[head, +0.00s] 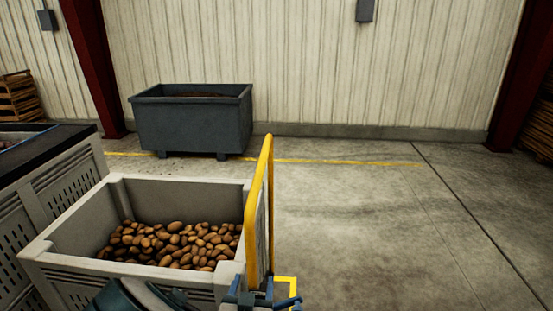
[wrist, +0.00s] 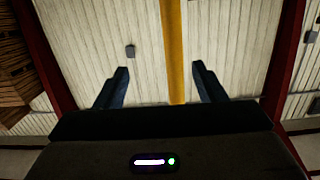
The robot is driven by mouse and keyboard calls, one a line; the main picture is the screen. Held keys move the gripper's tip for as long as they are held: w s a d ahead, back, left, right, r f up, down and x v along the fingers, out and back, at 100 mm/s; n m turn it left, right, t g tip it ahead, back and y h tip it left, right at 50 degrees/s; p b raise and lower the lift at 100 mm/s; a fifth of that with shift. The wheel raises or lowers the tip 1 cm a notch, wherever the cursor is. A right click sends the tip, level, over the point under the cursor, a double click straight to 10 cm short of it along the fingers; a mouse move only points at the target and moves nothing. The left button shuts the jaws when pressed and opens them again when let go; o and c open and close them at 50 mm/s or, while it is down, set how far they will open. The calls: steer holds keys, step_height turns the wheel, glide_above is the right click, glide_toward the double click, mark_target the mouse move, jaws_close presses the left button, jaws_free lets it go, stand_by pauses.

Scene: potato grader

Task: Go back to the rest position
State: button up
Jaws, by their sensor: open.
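My gripper (wrist: 160,68) shows in the wrist view with its two dark blue fingers wide apart and nothing held between them. A yellow bar (wrist: 174,45) runs up the picture behind the gap between the fingers, and I cannot tell how far off it is. In the head view, parts of my arm and gripper show at the bottom edge, in front of the potato crate and by the foot of the yellow rail (head: 266,170). The lower part of my arm is cut off by the frame.
A pale crate (head: 38,248) half full of potatoes (head: 180,244) stands at lower left, beside a grey slatted bin (head: 70,180). A dark tub (head: 193,125) stands by the back wall (head: 310,60). The concrete floor (head: 390,230) at right is clear.

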steer(key=s+d+r+g+p, duration=0.2)
steer(key=s+d+r+g, duration=0.5)
steer(key=d, duration=0.3)
steer(key=s+d+r+n+g+y+p, duration=0.1)
steer(key=s+d+r+g+p, duration=0.2)
steer(key=s+d+r+g, duration=0.4)
steer(key=d+r, duration=0.2)
steer(key=d, duration=0.1)
steer(key=shift+s+d, duration=0.35)
steer(key=shift+d, duration=0.05)
steer(key=c, duration=0.5)
steer(key=shift+a, duration=0.15)
steer(key=shift+c, duration=0.5)
